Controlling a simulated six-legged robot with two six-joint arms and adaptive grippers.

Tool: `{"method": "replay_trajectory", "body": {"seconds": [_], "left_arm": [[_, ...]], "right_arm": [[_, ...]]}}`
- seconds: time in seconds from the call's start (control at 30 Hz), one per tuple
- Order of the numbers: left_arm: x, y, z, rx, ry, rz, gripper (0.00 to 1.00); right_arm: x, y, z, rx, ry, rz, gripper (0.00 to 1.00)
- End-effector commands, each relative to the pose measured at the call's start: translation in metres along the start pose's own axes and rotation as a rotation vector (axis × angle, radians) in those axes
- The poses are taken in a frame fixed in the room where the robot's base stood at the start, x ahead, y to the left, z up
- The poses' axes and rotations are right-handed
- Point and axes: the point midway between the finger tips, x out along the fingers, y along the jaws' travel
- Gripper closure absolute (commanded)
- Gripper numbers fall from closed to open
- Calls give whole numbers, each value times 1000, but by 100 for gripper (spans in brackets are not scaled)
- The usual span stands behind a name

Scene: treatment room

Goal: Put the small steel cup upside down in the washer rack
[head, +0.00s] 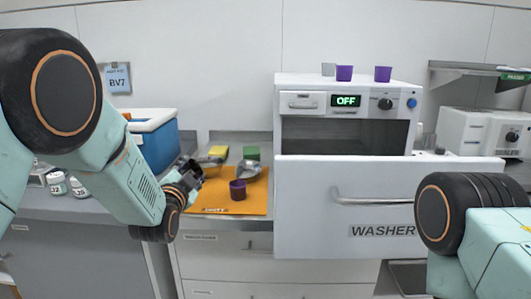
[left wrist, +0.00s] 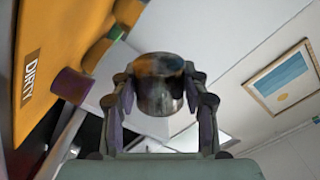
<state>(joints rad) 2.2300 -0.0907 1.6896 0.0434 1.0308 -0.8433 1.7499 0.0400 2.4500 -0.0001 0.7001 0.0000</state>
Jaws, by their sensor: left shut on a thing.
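My left gripper (head: 190,174) is above the left part of the orange mat (head: 215,207). In the left wrist view its fingers (left wrist: 160,110) are shut on a small steel cup (left wrist: 160,85), which mirrors the orange of the mat. In the head view I cannot clearly make out the held cup, and I cannot tell which way its mouth points. The white washer (head: 300,210) stands to the right, its front panel pulled forward and a dark cavity (head: 345,135) showing above it. The rack is hidden behind the panel. My right gripper is not in view.
A purple cup (head: 237,190), a steel vessel (head: 248,168), a yellow sponge (head: 218,151) and a green block (head: 251,152) are on or by the mat, labelled DIRTY in the left wrist view. A blue cooler (head: 155,138) stands behind my left arm. Purple cups (head: 344,73) stand on the washer.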

Motion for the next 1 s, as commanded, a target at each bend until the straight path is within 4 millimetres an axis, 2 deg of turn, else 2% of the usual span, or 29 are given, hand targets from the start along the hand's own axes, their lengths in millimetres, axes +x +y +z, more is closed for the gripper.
{"method": "replay_trajectory", "body": {"seconds": [0.5,0.63,0.77,1.0], "left_arm": [[0,0,0,592,0,-1,76],[0,0,0,681,0,0,76],[0,0,0,672,0,0,76],[0,0,0,405,0,1,76]], "right_arm": [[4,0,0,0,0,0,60],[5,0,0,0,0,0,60],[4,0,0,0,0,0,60],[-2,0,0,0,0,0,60]]}}
